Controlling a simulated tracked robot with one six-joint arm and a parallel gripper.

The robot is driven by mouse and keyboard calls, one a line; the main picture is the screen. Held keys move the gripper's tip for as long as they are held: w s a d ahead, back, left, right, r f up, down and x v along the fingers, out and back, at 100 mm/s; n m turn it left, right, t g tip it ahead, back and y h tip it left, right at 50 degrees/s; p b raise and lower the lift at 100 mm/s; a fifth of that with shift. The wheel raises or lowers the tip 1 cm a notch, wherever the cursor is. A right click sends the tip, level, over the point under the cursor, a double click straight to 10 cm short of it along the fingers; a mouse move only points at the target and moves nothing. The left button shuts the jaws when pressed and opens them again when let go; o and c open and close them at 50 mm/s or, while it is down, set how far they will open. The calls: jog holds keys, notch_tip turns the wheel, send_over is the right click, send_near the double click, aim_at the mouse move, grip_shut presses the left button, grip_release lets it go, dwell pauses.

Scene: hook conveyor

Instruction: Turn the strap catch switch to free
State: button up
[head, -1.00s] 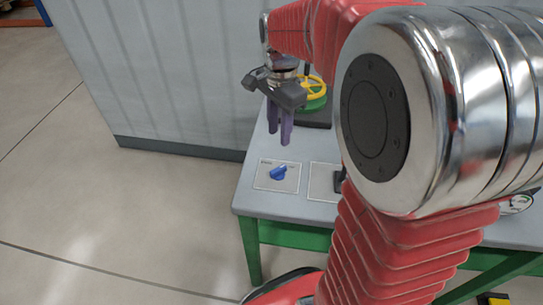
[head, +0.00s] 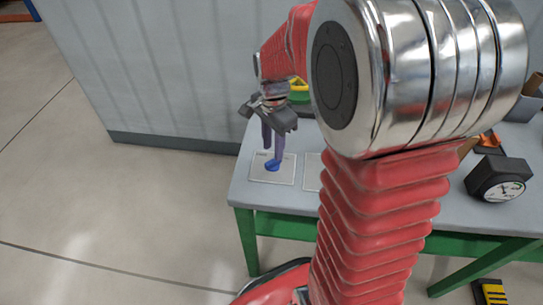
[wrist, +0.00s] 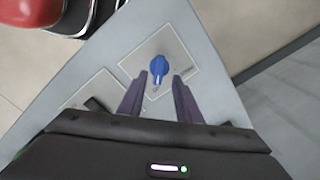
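The blue rotary switch (head: 272,165) sits on a pale square plate (head: 287,178) near the front left corner of the table. In the wrist view the blue knob (wrist: 159,66) lies just beyond my fingertips, roughly centred between them, with its plate (wrist: 186,54) around it. My gripper (head: 271,152) points down over the switch, its purple fingers apart. In the wrist view my gripper (wrist: 165,78) is open, with a gap between the fingers. Whether the fingers reach down beside the knob I cannot tell. The plate's lettering is too small to read.
A second plate (wrist: 93,97) with a dark lever lies beside the switch plate. A green and yellow wheel part (head: 299,92) stands behind my gripper. A black dial gauge (head: 497,180) and an orange item (head: 489,139) sit at the table's right. A grey wall (head: 150,70) rises behind.

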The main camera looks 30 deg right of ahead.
aim_at(272, 160)
jog(key=shift+f, duration=2.3)
jog(key=shift+c, duration=0.5)
grip_shut()
jog(key=shift+a, duration=0.15)
jog(key=shift+w, duration=0.1)
